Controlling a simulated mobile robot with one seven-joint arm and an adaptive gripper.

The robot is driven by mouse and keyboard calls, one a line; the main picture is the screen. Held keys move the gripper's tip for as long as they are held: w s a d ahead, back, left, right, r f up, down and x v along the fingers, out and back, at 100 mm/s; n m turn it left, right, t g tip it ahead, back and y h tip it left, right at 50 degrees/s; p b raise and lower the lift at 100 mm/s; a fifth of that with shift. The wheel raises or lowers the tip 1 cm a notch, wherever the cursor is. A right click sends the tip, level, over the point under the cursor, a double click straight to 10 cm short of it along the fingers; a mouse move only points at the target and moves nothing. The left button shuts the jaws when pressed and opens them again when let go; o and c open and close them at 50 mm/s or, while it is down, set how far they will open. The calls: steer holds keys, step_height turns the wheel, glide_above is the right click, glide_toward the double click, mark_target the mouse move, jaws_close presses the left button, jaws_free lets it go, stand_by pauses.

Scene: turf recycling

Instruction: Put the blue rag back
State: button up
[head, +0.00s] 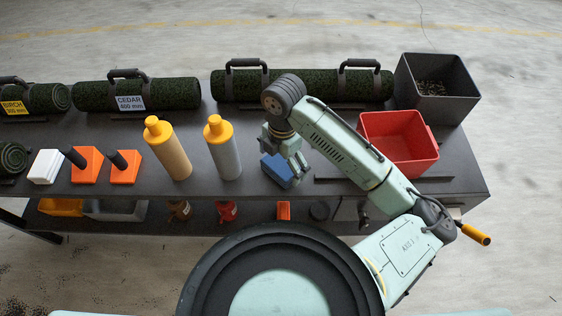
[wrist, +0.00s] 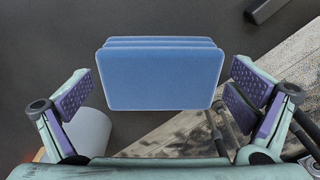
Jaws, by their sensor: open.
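The blue rag (head: 277,170) is a folded, layered block lying on the dark table near its front edge. It sits to the right of the grey bottle. In the wrist view the blue rag (wrist: 162,77) is centred between the fingers, with clear gaps on both sides. My gripper (head: 292,158) is above the rag, pointing down, and partly covers it in the head view. In the wrist view my gripper (wrist: 160,92) is open and empty, its purple pads spread apart.
A grey bottle (head: 223,153) and a tan bottle (head: 170,154) stand left of the rag. A red bin (head: 432,148) and a dark bin (head: 458,106) are on the right. Turf rolls (head: 325,87) line the back. A lower shelf holds small items.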

mark_target(282, 161)
step_height(282, 161, up, 12)
steer(key=shift+w+d, duration=0.15)
steer(key=shift+w, duration=0.15)
stand_by(0.3)
stand_by(1.3)
